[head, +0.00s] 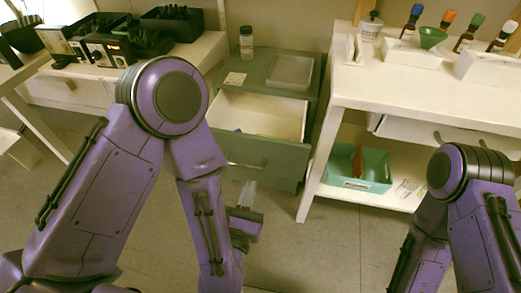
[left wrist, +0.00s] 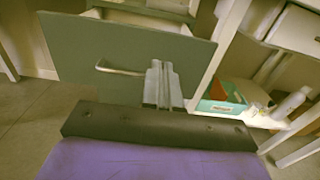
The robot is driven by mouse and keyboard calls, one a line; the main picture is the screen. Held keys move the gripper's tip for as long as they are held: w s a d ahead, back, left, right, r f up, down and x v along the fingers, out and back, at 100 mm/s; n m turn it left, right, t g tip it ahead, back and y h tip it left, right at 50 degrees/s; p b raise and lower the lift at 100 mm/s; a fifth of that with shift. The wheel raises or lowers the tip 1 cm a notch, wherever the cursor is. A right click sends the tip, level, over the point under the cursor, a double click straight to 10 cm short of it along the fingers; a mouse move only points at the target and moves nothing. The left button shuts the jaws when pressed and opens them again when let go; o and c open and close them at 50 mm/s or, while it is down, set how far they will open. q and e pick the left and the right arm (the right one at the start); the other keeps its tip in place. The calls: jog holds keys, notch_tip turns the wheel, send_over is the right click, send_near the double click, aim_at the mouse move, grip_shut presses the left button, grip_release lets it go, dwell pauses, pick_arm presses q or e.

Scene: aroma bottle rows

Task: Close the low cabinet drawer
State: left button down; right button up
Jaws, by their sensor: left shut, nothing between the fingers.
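The low grey-green cabinet (head: 285,75) stands between two white tables. Its drawer (head: 262,158) is pulled out, with a pale inside and small yellow and blue items partly visible in it. The drawer front (left wrist: 110,55) has a metal bar handle (left wrist: 120,69). My left gripper (head: 247,190) is shut and empty, in front of the drawer face and just below the handle in the head view. In the left wrist view its fingers (left wrist: 162,82) point at the drawer front, right of the handle. I cannot tell whether they touch it. My right gripper is not in view.
A jar (head: 246,42) and a tray (head: 290,72) sit on the cabinet top. The right table (head: 400,95) holds dropper bottles, with a teal bin (head: 358,170) on its lower shelf. The left table (head: 205,50) holds black boxes. The floor before the drawer is clear.

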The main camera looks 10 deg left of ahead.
pick_arm(q)
jog(key=w+b, duration=0.1)
jog(key=w, duration=0.1)
send_near(263, 141)
jog(key=w, duration=0.6)
jog(key=shift+w+d+f, duration=0.1)
jog(key=shift+w, duration=0.3)
